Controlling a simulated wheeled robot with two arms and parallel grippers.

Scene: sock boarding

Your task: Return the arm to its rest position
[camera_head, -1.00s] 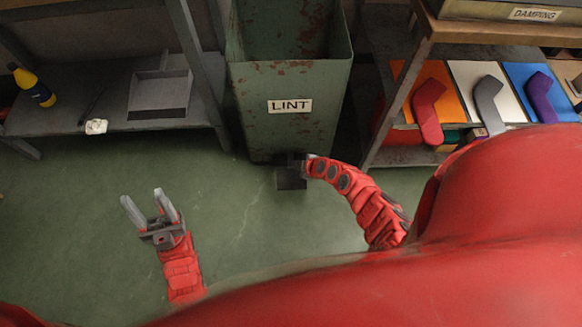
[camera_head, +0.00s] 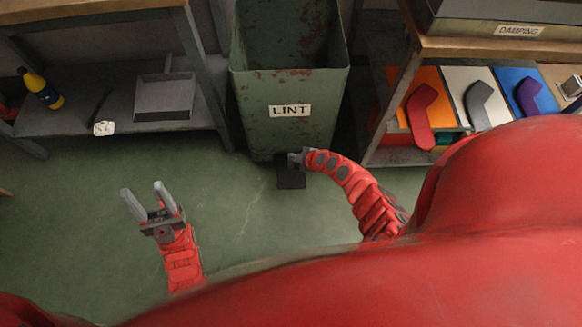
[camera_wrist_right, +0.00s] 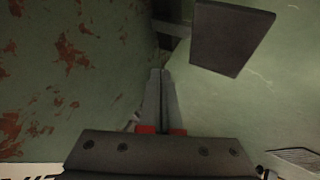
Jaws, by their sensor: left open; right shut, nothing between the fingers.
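My left gripper (camera_head: 150,203) is open and empty over the green floor at the lower left of the head view. My right gripper (camera_head: 295,158) is at the lower front of the green lint bin (camera_head: 290,92), close to a dark pedal plate (camera_head: 291,181). In the right wrist view my right gripper (camera_wrist_right: 160,75) has its fingers together with nothing between them. There the dark pedal plate (camera_wrist_right: 232,38) is ahead and to the right, and the rusty bin wall (camera_wrist_right: 70,70) fills the left. I cannot tell whether the fingers touch the bin.
A grey shelf (camera_head: 130,122) at left holds a yellow bottle (camera_head: 42,88), a dustpan (camera_head: 165,95) and a white crumpled item (camera_head: 104,128). A rack at right holds red (camera_head: 420,115), grey (camera_head: 484,105) and purple (camera_head: 529,95) sock shapes. The floor between my arms is clear.

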